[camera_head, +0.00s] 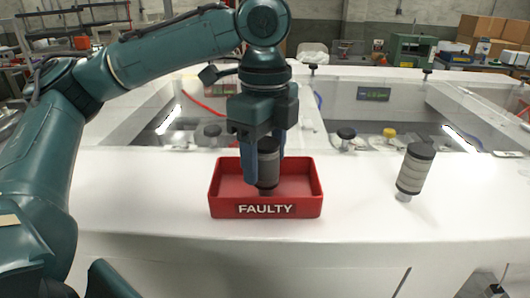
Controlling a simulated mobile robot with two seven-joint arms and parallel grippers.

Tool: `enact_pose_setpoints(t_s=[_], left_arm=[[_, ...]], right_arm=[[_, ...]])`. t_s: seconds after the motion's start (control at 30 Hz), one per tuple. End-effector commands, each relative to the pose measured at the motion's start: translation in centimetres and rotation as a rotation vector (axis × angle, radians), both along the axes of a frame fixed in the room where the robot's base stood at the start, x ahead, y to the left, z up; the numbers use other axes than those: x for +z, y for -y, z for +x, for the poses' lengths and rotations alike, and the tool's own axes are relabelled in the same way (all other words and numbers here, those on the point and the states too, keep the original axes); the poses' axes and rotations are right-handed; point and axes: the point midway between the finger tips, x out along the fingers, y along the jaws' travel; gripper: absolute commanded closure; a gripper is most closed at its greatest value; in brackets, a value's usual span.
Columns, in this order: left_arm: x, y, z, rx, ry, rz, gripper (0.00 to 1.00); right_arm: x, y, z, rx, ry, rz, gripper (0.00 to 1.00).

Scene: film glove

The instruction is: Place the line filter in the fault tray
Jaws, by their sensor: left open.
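A dark grey cylindrical line filter (268,172) stands in the red fault tray (225,210), which is marked FAULTY on its front. It is upright, with its lower end inside the tray. My left gripper (262,168) points down over the tray. Its fingers are open on either side of the filter, and the gripper body hides the filter's top. A second filter (415,170), with a black cap and a grey body, stands slightly tilted on the white counter right of the tray. My right gripper is not in view.
The white counter (150,190) is clear between the tray and the second filter. Behind it are recessed bays with small fittings, one with a yellow cap (389,133).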

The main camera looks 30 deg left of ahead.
Motion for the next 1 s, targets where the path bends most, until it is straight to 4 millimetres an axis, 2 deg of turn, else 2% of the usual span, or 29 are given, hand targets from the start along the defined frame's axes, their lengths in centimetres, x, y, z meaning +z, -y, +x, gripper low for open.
enact_pose_setpoints(t_s=[0.2,0.33,0.47,0.63,0.8,1.0], left_arm=[[0.1,0.0,0.0,0.0,0.001,0.0,0.41],[1.0,0.0,0.1,0.0,0.003,-0.001,0.41],[3.3,0.1,0.1,-0.001,0.004,-0.002,0.41],[7.8,0.1,0.0,0.001,0.007,0.0,0.41],[10.1,0.0,0.0,0.001,0.005,0.002,0.41],[11.8,0.0,0.0,-0.001,0.002,0.002,0.41]], right_arm=[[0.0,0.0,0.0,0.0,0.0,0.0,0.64],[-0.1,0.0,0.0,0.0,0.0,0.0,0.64],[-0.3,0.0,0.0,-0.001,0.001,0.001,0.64],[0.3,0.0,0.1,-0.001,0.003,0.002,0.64],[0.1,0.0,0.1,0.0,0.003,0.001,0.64],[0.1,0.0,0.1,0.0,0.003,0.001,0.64]])
